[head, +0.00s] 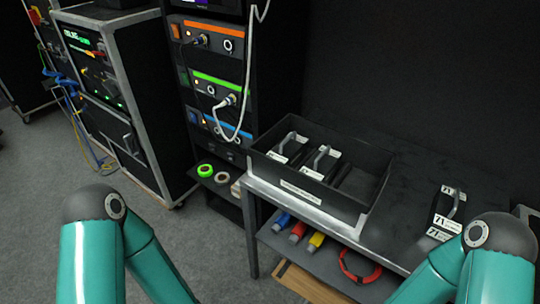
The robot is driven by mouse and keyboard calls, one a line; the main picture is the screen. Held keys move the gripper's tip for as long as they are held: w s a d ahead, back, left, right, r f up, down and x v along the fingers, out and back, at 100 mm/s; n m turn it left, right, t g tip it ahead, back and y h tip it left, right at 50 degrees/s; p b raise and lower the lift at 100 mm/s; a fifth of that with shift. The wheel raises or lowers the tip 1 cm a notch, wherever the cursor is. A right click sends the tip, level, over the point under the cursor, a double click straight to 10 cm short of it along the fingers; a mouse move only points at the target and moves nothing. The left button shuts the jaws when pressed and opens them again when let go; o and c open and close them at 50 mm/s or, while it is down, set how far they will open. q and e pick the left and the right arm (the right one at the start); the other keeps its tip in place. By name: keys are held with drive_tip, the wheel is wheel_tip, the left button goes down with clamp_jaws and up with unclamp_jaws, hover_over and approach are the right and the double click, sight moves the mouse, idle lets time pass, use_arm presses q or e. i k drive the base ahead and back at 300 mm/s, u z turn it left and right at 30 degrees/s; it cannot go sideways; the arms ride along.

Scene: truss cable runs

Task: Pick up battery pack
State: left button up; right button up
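A black battery pack (449,209) with a handle and white labels stands on the dark table at the right, partly behind my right arm. Two similar black packs sit in a black tray: one pack (289,149) in the left compartment and one pack (318,162) in the middle. The tray (300,190) has a white label on its front, and its right compartment is empty. Only the teal links and grey elbows of my two arms show, at the lower left and lower right. Neither gripper is in view.
The table (410,168) has bare room between tray and loose pack. Its lower shelf (330,262) holds blue, red and yellow rolled items and a red cable coil (360,266). Equipment racks (215,80) with hanging cables stand left of it. Tape rolls (206,171) lie on a low shelf.

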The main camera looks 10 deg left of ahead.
sight(446, 218)
drive_tip(key=u, duration=2)
drive_tip(key=i, duration=0.1)
drive_tip(key=z, duration=3.2)
